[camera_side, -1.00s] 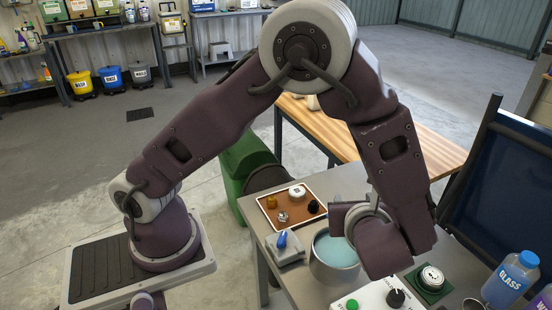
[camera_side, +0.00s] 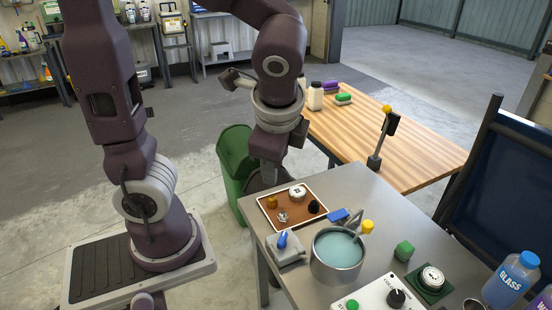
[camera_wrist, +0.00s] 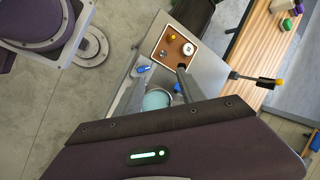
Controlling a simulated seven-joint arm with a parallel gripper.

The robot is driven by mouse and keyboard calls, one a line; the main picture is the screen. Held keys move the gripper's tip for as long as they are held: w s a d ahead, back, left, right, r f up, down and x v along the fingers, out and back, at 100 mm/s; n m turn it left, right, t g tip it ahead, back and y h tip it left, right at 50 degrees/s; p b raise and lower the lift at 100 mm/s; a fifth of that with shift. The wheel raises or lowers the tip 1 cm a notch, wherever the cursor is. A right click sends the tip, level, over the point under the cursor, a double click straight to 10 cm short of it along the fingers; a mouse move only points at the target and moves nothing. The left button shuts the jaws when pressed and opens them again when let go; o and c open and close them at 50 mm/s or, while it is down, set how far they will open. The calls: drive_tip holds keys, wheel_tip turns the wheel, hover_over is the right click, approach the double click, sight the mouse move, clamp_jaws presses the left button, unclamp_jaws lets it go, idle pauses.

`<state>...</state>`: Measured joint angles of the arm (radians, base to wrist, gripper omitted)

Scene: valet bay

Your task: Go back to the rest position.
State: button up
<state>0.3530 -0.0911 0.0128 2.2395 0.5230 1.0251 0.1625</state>
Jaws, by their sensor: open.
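My gripper (camera_side: 268,170) hangs in the air beside the back left of the metal table, near the brown tray, in the side view. In the wrist view my gripper (camera_wrist: 160,88) shows two fingers spread apart with nothing between them. The arm rises from its base, out of the top of the side view, and comes down again to the wrist. The fingertips are hard to make out in the side view.
The metal table (camera_side: 370,190) holds a brown tray (camera_side: 290,213), a blue-levered switch (camera_side: 284,242), a pot of blue liquid (camera_side: 338,254), a green block (camera_side: 404,251) and a control box (camera_side: 376,296). A green bin (camera_side: 233,165) and a wooden bench (camera_side: 415,155) stand behind.

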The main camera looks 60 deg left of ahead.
drive_tip(key=s+d+r+n+t+h, duration=0.3)
drive_tip(key=s+r+n+h, duration=0.1)
drive_tip(key=s+n, duration=0.3)
drive_tip(key=shift+d+r+n+t+h, duration=0.25)
drive_tip(key=shift+r+n+t+h, duration=0.05)
drive_tip(key=shift+n, duration=0.7)
